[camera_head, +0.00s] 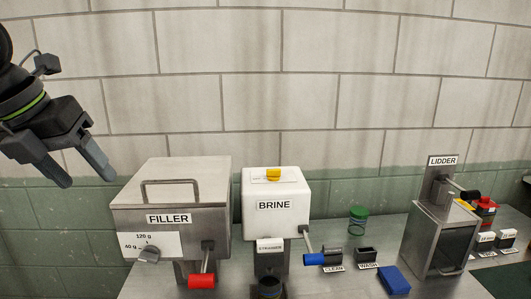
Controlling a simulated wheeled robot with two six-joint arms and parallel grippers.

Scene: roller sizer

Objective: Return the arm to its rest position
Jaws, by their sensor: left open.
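My left gripper (82,170) is in the upper left of the head view, raised in front of the block wall. Its two fingers are spread apart with nothing between them. It is up and to the left of the steel filler (215,185) and touches nothing. My right gripper is not in view.
The filler has a red-handled lever (201,281). A white brine box (276,225) with a blue-handled lever (314,259) stands beside it. A green-lidded jar (358,219), a blue block (394,280) and the lidder (438,240) are further right on the steel table (345,287).

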